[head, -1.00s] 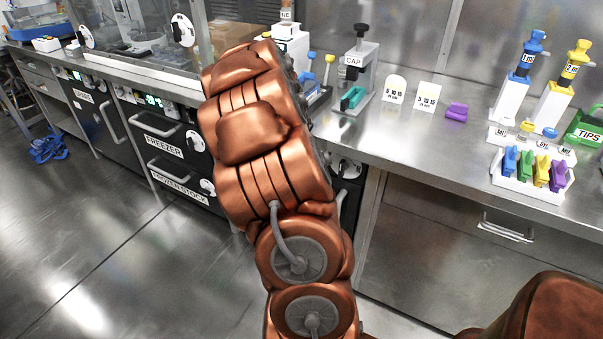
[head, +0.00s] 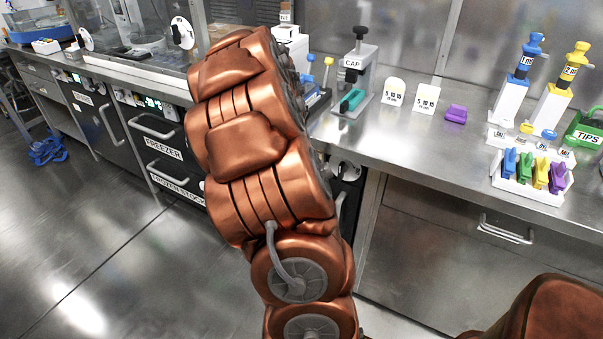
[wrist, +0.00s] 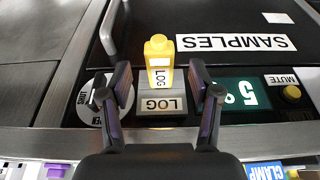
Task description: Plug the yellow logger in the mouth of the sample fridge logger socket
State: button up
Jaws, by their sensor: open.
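The yellow logger (wrist: 159,50), marked LOG, stands at the light grey block of the logger socket (wrist: 162,105), also marked LOG, on the dark front panel of the sample fridge (wrist: 240,42). I cannot tell how deep its lower end sits in the socket mouth. My gripper (wrist: 160,88) is open in the wrist view, with one dark finger on each side of the logger's lower part and a gap on both sides. In the head view the logger, the socket and the gripper are hidden behind my arm.
In the wrist view a dial (wrist: 92,97) is at the left, and a green display (wrist: 240,94) and a yellow MUTE button (wrist: 291,92) are at the right. In the head view a cap press (head: 356,75) and a rack of coloured clips (head: 530,184) stand on the steel bench (head: 410,146).

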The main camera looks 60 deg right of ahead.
jog(key=v, duration=0.7)
jog(key=shift+a+r, duration=0.1)
jog(key=shift+a, duration=0.05)
